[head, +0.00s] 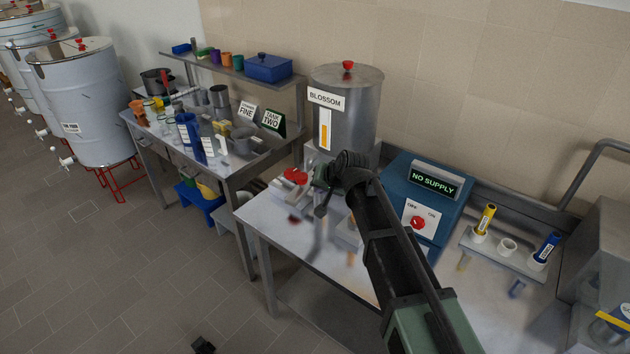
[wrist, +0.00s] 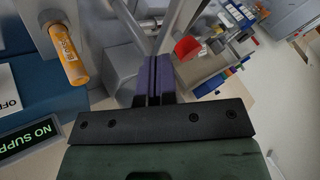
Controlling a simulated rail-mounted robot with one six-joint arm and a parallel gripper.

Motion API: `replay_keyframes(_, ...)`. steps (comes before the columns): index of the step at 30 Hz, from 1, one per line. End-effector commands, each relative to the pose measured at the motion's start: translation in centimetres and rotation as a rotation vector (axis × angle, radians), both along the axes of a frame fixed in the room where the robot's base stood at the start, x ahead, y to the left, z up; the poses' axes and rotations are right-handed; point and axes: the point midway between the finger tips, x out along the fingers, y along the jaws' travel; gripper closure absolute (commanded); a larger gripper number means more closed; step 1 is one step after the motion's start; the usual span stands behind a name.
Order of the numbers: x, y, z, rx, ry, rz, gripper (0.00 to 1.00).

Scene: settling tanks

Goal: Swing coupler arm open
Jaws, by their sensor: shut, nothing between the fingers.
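My gripper (wrist: 152,82) shows in the wrist view as two purple fingers pressed together, with nothing between them. Its tips are close to grey metal parts (wrist: 151,22) beside the tank; I cannot tell whether they touch. A red handle (wrist: 187,47) is just right of the fingers. My wrist covers the area in front of the tank, so the fingertips are hard to make out there. I cannot clearly identify the coupler arm.
A blue control box (head: 425,190) reading NO SUPPLY, with a red knob, stands right of my arm. A rack (head: 507,262) with yellow and blue tubes is further right. The tank's orange sight tube (wrist: 66,55) is left of my fingers. A cluttered bench (head: 215,150) stands left.

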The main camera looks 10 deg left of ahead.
Motion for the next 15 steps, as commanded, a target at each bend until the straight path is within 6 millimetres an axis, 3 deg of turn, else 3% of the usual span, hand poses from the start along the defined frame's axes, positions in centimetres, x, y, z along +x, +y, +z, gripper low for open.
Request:
replay_keyframes(1,-1.0,-0.5,2.4,0.000,0.000,0.000,1.00)
replay_keyframes(6,-3.2,-1.5,5.2,-0.001,-0.001,-0.001,1.00)
replay_keyframes(15,-4.2,-2.0,5.9,-0.002,-0.001,-0.001,1.00)
